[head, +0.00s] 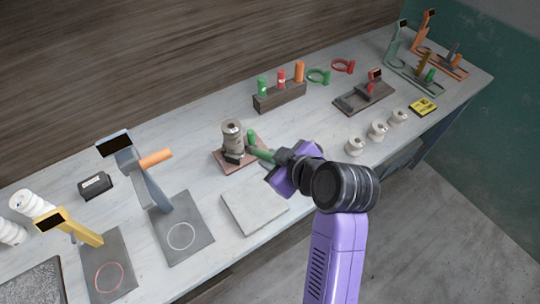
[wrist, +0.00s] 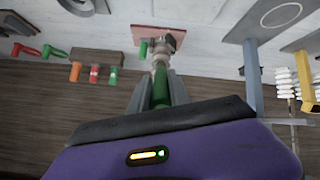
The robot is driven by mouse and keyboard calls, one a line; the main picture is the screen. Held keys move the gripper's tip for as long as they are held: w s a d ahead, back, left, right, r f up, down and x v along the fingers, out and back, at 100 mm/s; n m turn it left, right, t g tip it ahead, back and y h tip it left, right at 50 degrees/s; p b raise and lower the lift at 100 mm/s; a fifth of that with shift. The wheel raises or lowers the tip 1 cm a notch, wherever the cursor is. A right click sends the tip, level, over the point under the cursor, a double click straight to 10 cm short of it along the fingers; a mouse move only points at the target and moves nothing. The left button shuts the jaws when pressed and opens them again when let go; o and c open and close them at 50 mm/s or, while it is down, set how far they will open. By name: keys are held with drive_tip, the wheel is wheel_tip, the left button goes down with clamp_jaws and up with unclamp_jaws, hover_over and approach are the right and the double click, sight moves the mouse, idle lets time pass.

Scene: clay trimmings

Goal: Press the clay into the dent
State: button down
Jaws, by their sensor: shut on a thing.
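My gripper (head: 276,157) is shut on a green tool (head: 262,155), whose green handle shows between the fingers in the wrist view (wrist: 163,90). The tool points left, towards a reddish board (head: 224,165). On the board stands a grey-beige ridged piece (head: 232,133) with a dark part (head: 234,157) at its foot. An upright green cylinder (head: 251,138) stands beside it, and also shows in the wrist view (wrist: 143,49). I cannot tell whether the tool touches any of these. I cannot make out which part is the clay, and no dent is discernible.
A bare pale slab (head: 255,206) lies in front of the board. A grey stand (head: 155,190) with an orange handle is to the left. A rack (head: 280,97) with coloured cylinders stands behind.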

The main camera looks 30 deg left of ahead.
sight(257, 152)
drive_tip(key=shift+a+r+b+x, duration=0.1)
drive_tip(key=shift+r+b+x, duration=0.05)
drive_tip(key=shift+b+x, duration=1.05)
drive_tip(key=shift+a+r+b+x, duration=0.15)
drive_tip(key=shift+b+x, duration=0.65)
drive_tip(key=shift+x, duration=0.8)
drive_tip(key=shift+w, duration=0.1)
drive_tip(key=shift+w+a+f+b, duration=0.15)
drive_tip(key=shift+a+f+b, duration=0.2)
drive_tip(key=shift+f+b, duration=0.25)
drive_tip(key=shift+w+a, duration=0.1)
drive_tip(key=shift+a, duration=0.25)
idle(0.6)
drive_tip(key=shift+p+v, duration=0.8)
drive_tip(key=shift+p, duration=0.1)
drive_tip(key=shift+s+d+r+p, duration=0.35)
drive_tip(key=shift+d+p, duration=0.25)
drive_tip(key=shift+d, duration=0.15)
drive_tip(key=shift+s+d+r+p, duration=0.3)
drive_tip(key=shift+d+p, duration=0.25)
drive_tip(key=shift+d, duration=0.2)
drive_tip(key=shift+s+d+r+p, duration=0.25)
drive_tip(key=shift+d+r+p, duration=0.1)
drive_tip(key=shift+d+p, duration=0.35)
